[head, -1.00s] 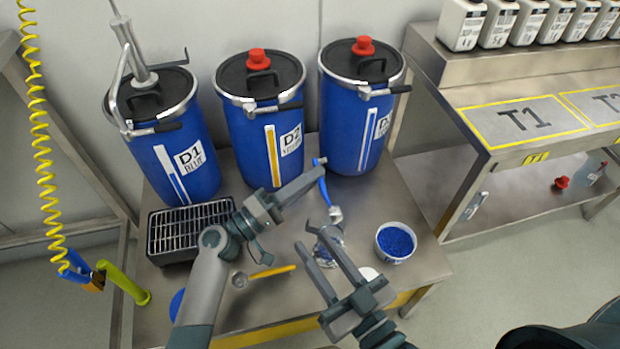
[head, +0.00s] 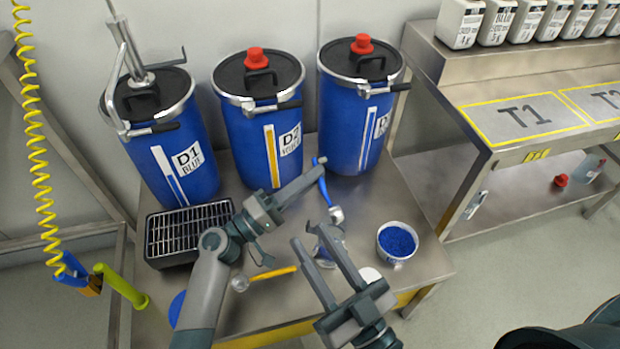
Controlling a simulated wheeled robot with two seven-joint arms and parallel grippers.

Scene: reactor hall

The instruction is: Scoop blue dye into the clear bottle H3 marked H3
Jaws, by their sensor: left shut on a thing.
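My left gripper (head: 318,176) is shut on the blue handle of a scoop (head: 323,190). The scoop hangs down with its metal bowl (head: 336,214) low, left of and apart from the tub of blue dye (head: 397,240). A clear bottle (head: 326,252) stands on the steel table, partly hidden behind the fingers of my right gripper (head: 309,240). Those fingers are apart, with the bottle around their gap; I cannot tell if they touch it. Its mark cannot be read. Whether dye lies in the scoop is too small to tell.
A yellow-handled scoop (head: 270,276) and a black rack (head: 188,234) are on the table's left. A white round thing (head: 370,275) lies beside the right gripper. Blue drums (head: 185,165), (head: 262,145), (head: 356,125) stand along the back. The table's right front corner is clear.

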